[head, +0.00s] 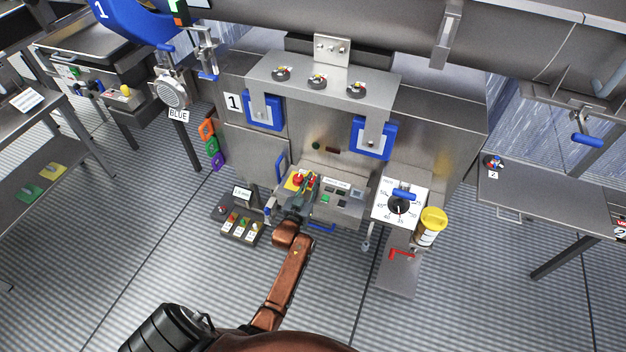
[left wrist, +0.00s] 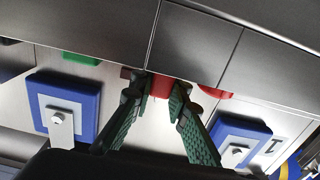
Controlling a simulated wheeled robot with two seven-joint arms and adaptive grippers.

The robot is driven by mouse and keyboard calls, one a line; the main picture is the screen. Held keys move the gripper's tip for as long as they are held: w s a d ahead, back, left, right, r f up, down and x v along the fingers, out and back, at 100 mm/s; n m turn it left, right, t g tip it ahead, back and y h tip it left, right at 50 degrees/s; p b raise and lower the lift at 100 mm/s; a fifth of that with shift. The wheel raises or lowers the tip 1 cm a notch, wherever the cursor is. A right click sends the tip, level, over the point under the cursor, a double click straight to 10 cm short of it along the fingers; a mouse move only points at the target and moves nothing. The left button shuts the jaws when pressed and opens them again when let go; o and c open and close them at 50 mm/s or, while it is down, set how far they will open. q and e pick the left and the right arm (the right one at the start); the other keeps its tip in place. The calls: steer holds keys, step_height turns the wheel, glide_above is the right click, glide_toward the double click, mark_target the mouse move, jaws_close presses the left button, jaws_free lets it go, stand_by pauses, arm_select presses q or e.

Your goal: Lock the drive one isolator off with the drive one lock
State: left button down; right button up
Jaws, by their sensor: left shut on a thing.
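My left gripper (head: 309,181) reaches to the small control panel (head: 340,197) at the front of station 1. In the left wrist view its green-padded fingers (left wrist: 162,88) are closed on a red piece (left wrist: 160,86). I cannot tell whether that piece is the lock or part of the isolator. A red knob on a yellow plate (head: 291,184) shows just left of the fingers in the head view; the gripper partly covers this area. A rounded red part (left wrist: 215,91) also shows beside the fingers in the left wrist view. My right gripper is not in view.
A dial plate (head: 386,210) with a blue handle and a yellow-lidded jar (head: 433,219) stand right of the panel. A button box (head: 236,229) is at its left. Two blue latches (head: 264,124) (head: 357,150) sit above. The floor in front is mostly clear.

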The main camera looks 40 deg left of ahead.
mark_target(311, 184)
arm_select(q)
steer(key=shift+f, duration=0.25)
steer(key=c, duration=1.8)
jaws_free()
steer(key=v, duration=0.7)
steer(key=shift+s+r, duration=0.1)
steer(key=shift+s, duration=0.15)
